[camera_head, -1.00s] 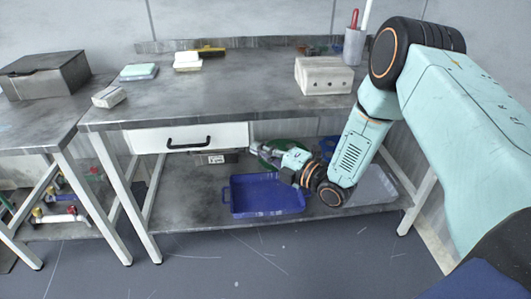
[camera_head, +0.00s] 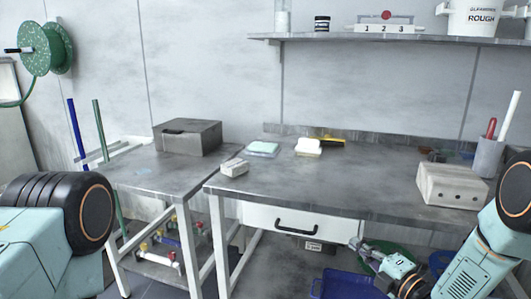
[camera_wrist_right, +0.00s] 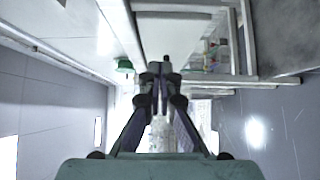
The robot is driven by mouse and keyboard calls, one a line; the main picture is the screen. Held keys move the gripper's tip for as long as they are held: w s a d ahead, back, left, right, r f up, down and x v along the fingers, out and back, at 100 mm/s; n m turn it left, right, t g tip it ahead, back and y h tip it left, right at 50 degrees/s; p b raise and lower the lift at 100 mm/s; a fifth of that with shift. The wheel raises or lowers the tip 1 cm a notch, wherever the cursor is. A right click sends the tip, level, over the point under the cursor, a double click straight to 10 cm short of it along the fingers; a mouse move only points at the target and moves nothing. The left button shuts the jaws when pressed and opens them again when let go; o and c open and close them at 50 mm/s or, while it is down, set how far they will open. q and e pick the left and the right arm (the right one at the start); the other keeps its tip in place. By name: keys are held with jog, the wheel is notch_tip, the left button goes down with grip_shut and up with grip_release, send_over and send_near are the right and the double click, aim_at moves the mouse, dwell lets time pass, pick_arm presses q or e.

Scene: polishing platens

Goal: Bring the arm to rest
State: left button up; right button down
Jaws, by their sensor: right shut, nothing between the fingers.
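My right arm comes in from the lower right in the head view. Its gripper (camera_head: 360,246) is low at the table's front, by the right end of the white drawer (camera_head: 290,222) and above the blue tray (camera_head: 340,285). In the right wrist view the fingers of this gripper (camera_wrist_right: 160,70) meet at the tips, shut with nothing between them. My left arm shows only as a pale green link with a black joint at the left edge; its gripper is out of view.
The grey workbench (camera_head: 300,185) holds a pale block (camera_head: 452,186), a small block (camera_head: 234,167), a sponge (camera_head: 262,148) and a grey holder (camera_head: 487,158). A dark box (camera_head: 187,137) stands on the left table (camera_head: 150,172). The bench's middle is clear.

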aim_at(333, 225)
jog(key=shift+x, duration=3)
